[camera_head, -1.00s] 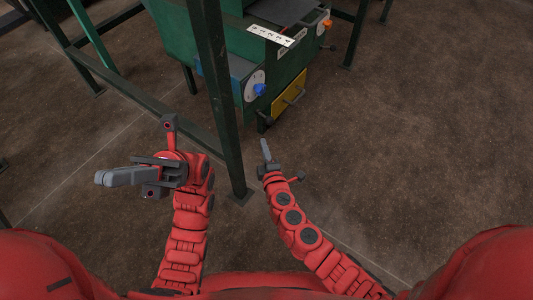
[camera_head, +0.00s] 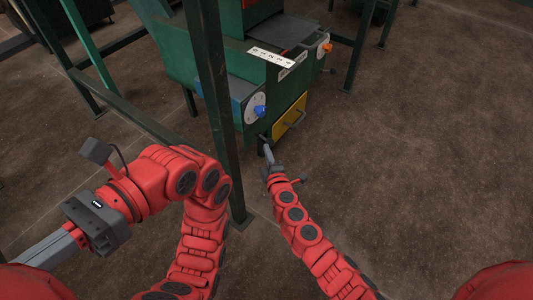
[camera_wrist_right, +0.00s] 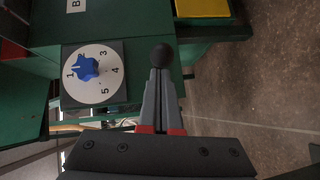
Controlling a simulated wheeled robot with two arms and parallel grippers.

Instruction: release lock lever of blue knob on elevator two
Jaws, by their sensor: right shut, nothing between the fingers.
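The blue knob (camera_head: 259,111) sits on a white dial at the front corner of the green machine. In the right wrist view the blue knob (camera_wrist_right: 87,68) is left of my fingers, on a dial numbered 1 to 5. My right gripper (camera_head: 267,150) is shut and empty, below and slightly right of the knob. In the right wrist view a dark round ball (camera_wrist_right: 162,55), possibly the lever's end, shows right at the tips of my shut right gripper (camera_wrist_right: 161,78); I cannot tell whether they touch. My left gripper (camera_head: 48,250) is at the lower left, away from the machine, its tips partly hidden.
A dark green post (camera_head: 213,90) of the frame stands just left of the dial. A yellow panel (camera_head: 290,117) with a handle is right of the knob. An orange knob (camera_head: 327,49) is farther back. Brown floor on the right is clear.

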